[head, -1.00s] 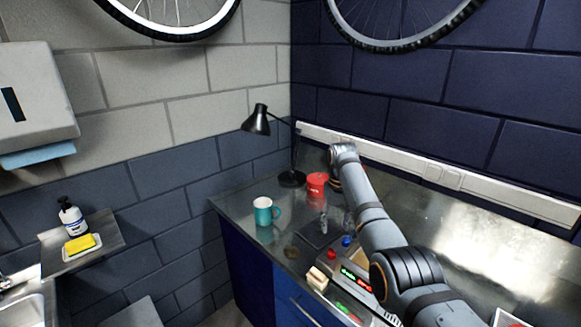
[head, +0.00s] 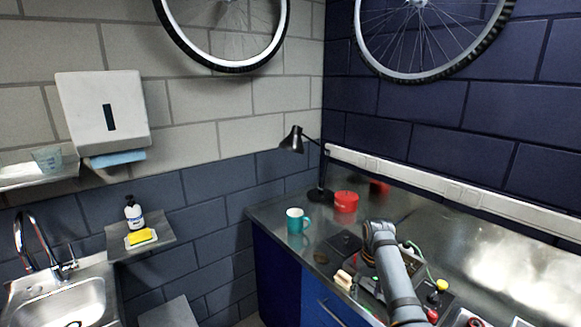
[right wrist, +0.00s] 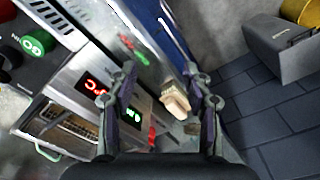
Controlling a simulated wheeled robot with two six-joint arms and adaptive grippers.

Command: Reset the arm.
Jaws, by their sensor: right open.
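My right arm (head: 395,275) comes in from the bottom of the head view and reaches over the metal bench. Its gripper is mostly hidden behind the arm there. In the right wrist view my right gripper (right wrist: 168,92) is open, with two dark fingers apart and nothing held between them. Below it are a device with red and green lit displays (right wrist: 96,84) and a small cream block (right wrist: 175,100) near the bench edge. My left gripper is in neither view.
A teal mug (head: 295,220), a red tin (head: 346,202) and a black lamp (head: 320,194) stand on the bench's far left end. A sink (head: 62,303) and a shelf with a soap bottle (head: 133,212) and yellow sponge (head: 141,236) are at left. Wheels hang above.

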